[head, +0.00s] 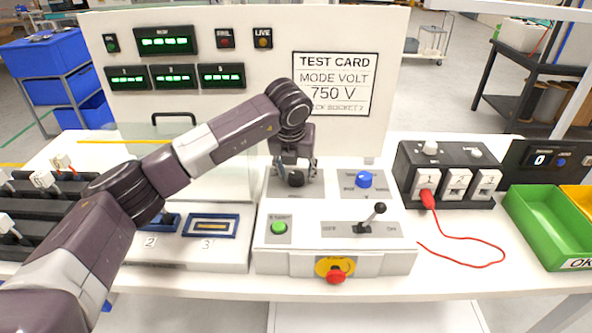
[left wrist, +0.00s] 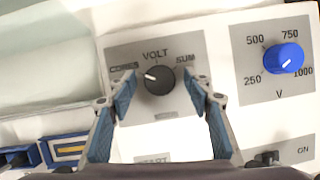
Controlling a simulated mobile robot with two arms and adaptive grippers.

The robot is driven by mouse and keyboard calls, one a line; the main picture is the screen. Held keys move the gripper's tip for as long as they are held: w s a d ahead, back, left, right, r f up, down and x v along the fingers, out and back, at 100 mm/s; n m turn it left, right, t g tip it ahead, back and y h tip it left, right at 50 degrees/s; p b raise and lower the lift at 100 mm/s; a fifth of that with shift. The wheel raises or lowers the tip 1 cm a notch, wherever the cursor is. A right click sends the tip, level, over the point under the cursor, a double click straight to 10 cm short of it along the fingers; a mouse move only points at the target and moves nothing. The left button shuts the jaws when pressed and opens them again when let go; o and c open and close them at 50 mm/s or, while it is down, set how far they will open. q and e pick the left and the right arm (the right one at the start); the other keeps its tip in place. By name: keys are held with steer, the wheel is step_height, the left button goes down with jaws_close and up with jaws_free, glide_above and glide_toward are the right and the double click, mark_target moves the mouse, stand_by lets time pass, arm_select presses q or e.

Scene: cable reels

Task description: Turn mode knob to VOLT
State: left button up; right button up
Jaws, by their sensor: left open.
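The black mode knob (left wrist: 160,80) sits on a grey plate (left wrist: 187,46) marked CORES, VOLT and SUM, with a lower label too small to read. Its white mark points left, toward CORES; VOLT is above it. My left gripper (left wrist: 159,88) is open, with one finger on each side of the knob and gaps showing between. In the head view the left gripper (head: 293,170) points down over the black knob (head: 296,180), partly hiding it. The test card (head: 334,84) reads MODE VOLT, 750 V. My right gripper is not in view.
A blue voltage knob (head: 364,180) stands right of the mode knob. In front are a green button (head: 279,227), a lever switch (head: 372,218) and a red stop button (head: 336,277). A socket box (head: 447,172) with a red plug and a green bin (head: 551,228) stand right.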

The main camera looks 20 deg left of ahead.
arm_select(q)
steer(key=c, duration=1.1)
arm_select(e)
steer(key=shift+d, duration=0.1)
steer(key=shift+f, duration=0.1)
